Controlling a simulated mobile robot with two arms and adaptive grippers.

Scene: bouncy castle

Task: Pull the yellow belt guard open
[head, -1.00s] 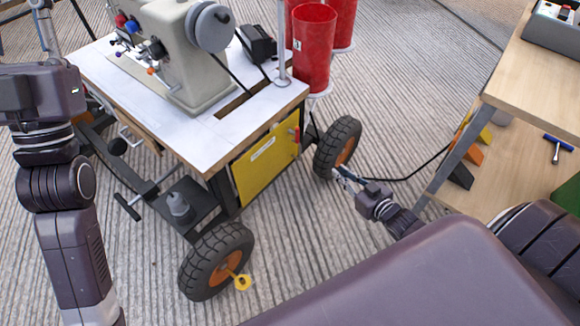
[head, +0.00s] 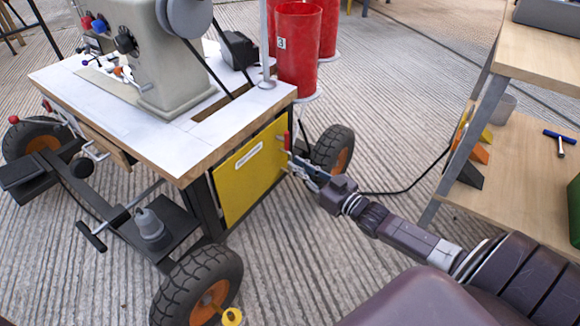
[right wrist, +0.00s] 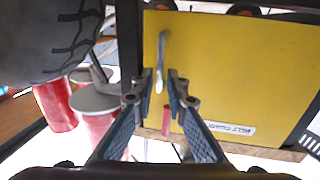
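The yellow belt guard (head: 250,172) is a flat panel with a white label on the side of the sewing machine cart. It looks closed, flush with the frame. A red handle (head: 287,140) stands at its right edge. In the right wrist view the yellow panel (right wrist: 240,75) fills the upper right, its label upside down. A slim grey handle part (right wrist: 162,60) runs down it, with a red piece below. My right gripper (head: 294,165) is at the panel's right edge. Its fingers (right wrist: 161,82) are apart, with the handle between them and gaps showing. My left gripper is out of view.
A black wheel (head: 332,150) is close behind my right gripper; another (head: 200,285) is at the cart's front. A wooden shelf table (head: 535,60) is at the right. Ribbed floor in front of the panel is free.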

